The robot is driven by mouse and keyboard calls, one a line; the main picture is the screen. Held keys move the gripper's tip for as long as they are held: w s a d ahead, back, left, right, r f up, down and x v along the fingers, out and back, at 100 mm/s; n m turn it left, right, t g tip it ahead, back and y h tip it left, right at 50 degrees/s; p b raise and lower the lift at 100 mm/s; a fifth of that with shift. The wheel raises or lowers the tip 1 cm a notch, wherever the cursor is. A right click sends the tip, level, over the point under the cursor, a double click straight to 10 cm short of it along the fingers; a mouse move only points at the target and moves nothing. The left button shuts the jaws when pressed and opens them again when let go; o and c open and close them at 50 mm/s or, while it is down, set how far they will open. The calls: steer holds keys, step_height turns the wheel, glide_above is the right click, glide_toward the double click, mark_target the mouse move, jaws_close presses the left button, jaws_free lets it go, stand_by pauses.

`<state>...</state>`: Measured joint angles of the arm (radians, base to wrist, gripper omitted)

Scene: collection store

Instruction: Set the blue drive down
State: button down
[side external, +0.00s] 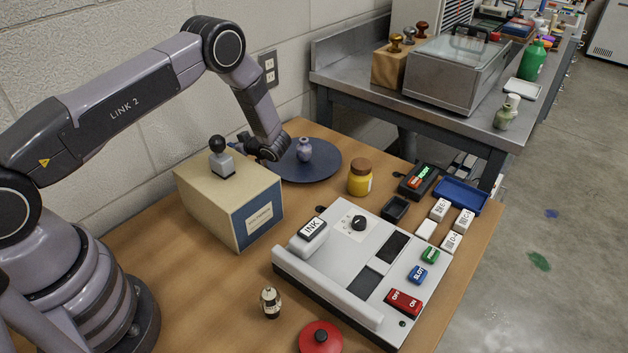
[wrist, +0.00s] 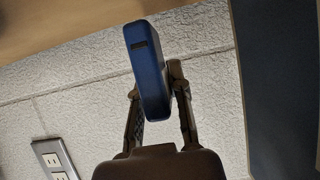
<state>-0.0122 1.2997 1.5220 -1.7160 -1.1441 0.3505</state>
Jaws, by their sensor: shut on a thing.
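The blue drive (wrist: 148,72) is a small blue block with a dark slot near its end, seen in the wrist view. My gripper (wrist: 154,82) is shut on it, one finger on each side, and the drive sticks out past the fingertips. In the side view my gripper (side external: 258,151) is low behind the cream box, beside the dark round plate. Whether the drive touches any surface cannot be told.
The cream box (side external: 208,195) with a black-knobbed block on top stands in front of my gripper. A yellow jar (side external: 360,178) and a grey control panel (side external: 305,262) are to the right. Bare wood shows at the front left.

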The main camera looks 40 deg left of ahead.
steer(key=shift+f, duration=1.05)
steer(key=shift+f, duration=0.1)
steer(key=c, duration=1.1)
jaws_free()
